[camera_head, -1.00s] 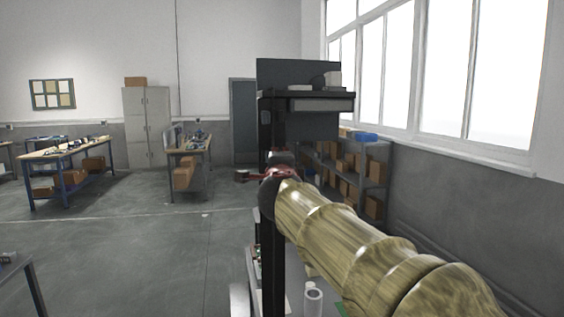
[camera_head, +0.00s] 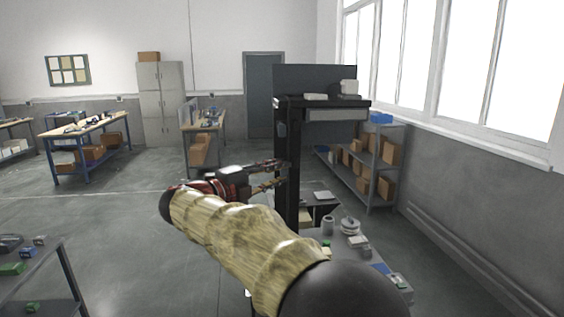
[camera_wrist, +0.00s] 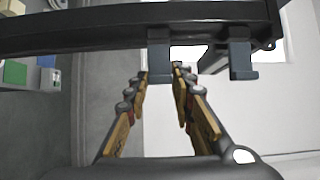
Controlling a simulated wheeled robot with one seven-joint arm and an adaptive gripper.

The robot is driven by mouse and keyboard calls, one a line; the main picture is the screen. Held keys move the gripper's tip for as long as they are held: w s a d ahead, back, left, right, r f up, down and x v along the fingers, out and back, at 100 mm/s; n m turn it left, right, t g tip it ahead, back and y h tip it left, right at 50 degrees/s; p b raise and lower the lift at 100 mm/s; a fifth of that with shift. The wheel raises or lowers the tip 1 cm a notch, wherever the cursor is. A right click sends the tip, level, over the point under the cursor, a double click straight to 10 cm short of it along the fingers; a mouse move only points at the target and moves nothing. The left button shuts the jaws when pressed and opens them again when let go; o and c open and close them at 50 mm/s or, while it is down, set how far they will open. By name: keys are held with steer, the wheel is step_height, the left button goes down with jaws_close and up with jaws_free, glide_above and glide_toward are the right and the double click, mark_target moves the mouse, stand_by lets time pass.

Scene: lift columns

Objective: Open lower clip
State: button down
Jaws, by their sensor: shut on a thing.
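A dark upright post (camera_head: 287,190) stands ahead of me, and it crosses the top of the wrist view as a dark beam (camera_wrist: 90,35). Two blue-grey clips sit on it in the wrist view. The left one, toward the floor side, is the lower clip (camera_wrist: 159,58); the other clip (camera_wrist: 241,62) is to its right. My gripper (camera_wrist: 161,76) has its fingers on either side of the lower clip and is shut on it.
The post carries a shelf (camera_head: 335,103) with small items on top. A grey rack (camera_head: 385,165) with boxes is behind. Open floor (camera_head: 110,230) lies to the left.

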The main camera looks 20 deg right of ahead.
steer(key=shift+w+a+m+g+p, duration=0.25)
steer(key=shift+m+g+p, duration=0.3)
steer(key=shift+g, duration=0.25)
steer(key=shift+f+g, duration=0.1)
steer(key=shift+g, duration=0.2)
steer(key=c, duration=1.5)
jaws_free()
steer(key=shift+c, duration=0.2)
steer(key=s+a, duration=0.2)
steer(key=a, duration=0.9)
steer(key=shift+s+a, duration=0.15)
steer(key=shift+a, duration=0.25)
